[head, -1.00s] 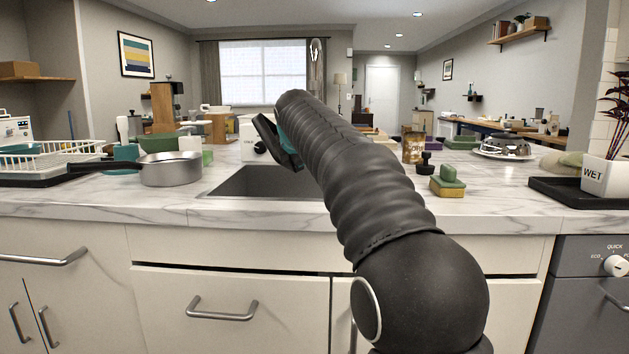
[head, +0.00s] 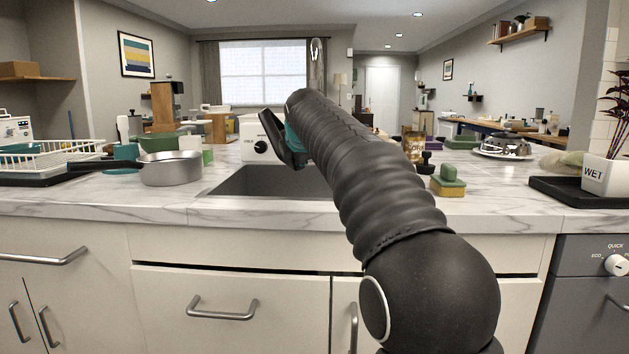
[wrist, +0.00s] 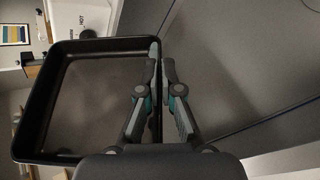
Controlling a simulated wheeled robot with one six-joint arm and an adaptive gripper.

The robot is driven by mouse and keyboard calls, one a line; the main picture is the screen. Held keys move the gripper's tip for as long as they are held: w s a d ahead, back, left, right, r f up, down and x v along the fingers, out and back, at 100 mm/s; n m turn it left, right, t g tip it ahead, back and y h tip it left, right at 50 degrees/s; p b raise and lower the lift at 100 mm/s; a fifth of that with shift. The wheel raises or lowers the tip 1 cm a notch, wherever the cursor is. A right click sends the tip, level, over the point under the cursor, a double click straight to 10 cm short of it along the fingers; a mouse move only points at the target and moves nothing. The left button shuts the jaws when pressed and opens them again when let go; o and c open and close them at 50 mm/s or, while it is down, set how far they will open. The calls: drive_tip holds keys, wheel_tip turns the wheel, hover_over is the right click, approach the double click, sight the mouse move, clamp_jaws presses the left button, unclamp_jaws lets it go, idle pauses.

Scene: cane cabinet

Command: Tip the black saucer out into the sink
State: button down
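The black saucer (wrist: 38,105) is a rectangular tray with a raised rim, at the left of the wrist view. My gripper (wrist: 159,68) is shut on its right-hand rim. In the head view the saucer (head: 279,138) shows as a dark, steeply tilted slab in front of my wrist, above the sink. The sink (head: 245,181) is a dark grey basin set in the marble counter, partly covered by my arm. No liquid can be made out in or falling from the saucer.
A white box with a dial (head: 256,148) stands behind the sink. A steel saucepan (head: 172,170) is at the left edge of the sink. A green-topped sponge (head: 448,182) and a potted plant (head: 604,178) on a black tray (head: 563,190) are to the right.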

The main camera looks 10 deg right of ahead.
drive_tip(key=shift+d+r+m+y+b, duration=0.1)
drive_tip(key=shift+d+m+y+b, duration=0.25)
drive_tip(key=shift+m+y+b, duration=0.55)
idle(0.9)
drive_tip(key=shift+s+d+r+t+y+b, duration=0.15)
drive_tip(key=shift+d+t+y+b, duration=0.25)
drive_tip(key=shift+d+b, duration=0.6)
idle(0.4)
drive_tip(key=shift+m+t+y+b, duration=0.3)
drive_tip(key=shift+m+y+b, duration=0.4)
drive_tip(key=shift+b, duration=0.45)
idle(0.4)
